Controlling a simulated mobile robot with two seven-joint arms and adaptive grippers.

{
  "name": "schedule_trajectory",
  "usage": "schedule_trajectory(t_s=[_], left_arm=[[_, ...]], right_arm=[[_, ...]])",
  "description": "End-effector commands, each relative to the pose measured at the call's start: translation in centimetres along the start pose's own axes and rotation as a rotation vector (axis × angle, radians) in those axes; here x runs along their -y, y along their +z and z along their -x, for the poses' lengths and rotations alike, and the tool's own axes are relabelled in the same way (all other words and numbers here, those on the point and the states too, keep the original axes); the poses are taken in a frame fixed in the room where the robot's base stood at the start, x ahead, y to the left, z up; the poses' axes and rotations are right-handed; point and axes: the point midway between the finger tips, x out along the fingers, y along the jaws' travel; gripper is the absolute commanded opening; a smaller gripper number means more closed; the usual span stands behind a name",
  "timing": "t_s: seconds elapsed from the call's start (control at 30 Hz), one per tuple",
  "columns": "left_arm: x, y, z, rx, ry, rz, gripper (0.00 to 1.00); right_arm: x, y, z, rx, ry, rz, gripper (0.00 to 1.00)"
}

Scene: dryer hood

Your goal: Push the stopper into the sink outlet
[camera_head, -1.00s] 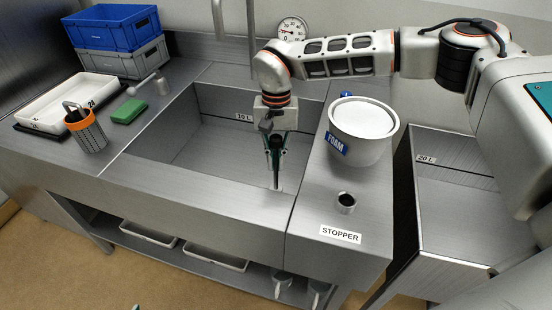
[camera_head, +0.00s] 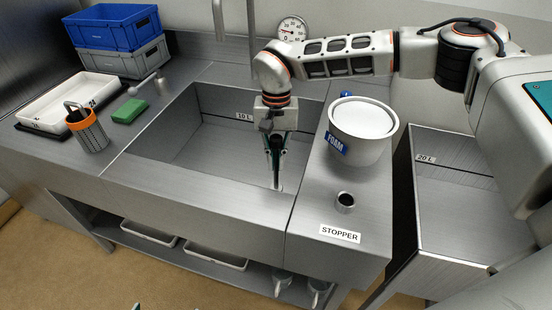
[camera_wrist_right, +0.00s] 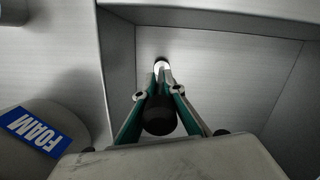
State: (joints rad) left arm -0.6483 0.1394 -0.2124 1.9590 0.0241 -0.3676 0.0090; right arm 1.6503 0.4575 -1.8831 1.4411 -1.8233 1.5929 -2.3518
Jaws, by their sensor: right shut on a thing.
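My right gripper (camera_head: 275,152) is inside the sink basin (camera_head: 190,147), pointing down near its right wall. Its fingers are closed around a slim upright thing, which I take to be the stopper. Its pale lower end (camera_head: 276,182) shows below the fingertips in the head view. In the right wrist view a black round top (camera_wrist_right: 160,115) sits between the green fingers, and a bright pale end or ring shows just past the tips. The sink outlet is not clearly visible, so I cannot tell whether the stopper touches it. Only a possible left fingertip shows at the bottom edge.
A white FOAM tub (camera_head: 360,131) stands on the counter right of the basin. An empty metal ring holder (camera_head: 345,202) sits behind the STOPPER label (camera_head: 340,234). A green sponge (camera_head: 128,111), utensil holder (camera_head: 88,131) and white tray (camera_head: 70,100) are at left. The basin's left side is clear.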

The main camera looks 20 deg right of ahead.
Motion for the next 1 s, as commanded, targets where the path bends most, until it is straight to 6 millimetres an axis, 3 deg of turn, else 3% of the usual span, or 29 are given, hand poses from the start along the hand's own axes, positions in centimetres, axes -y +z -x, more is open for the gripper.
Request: schedule_trajectory(t_s=[1.0], left_arm=[[-0.1,0.5,-0.3,0.000,0.001,0.001,1.00]], right_arm=[[0.0,-0.2,-2.0,0.000,0.000,0.000,0.00]])
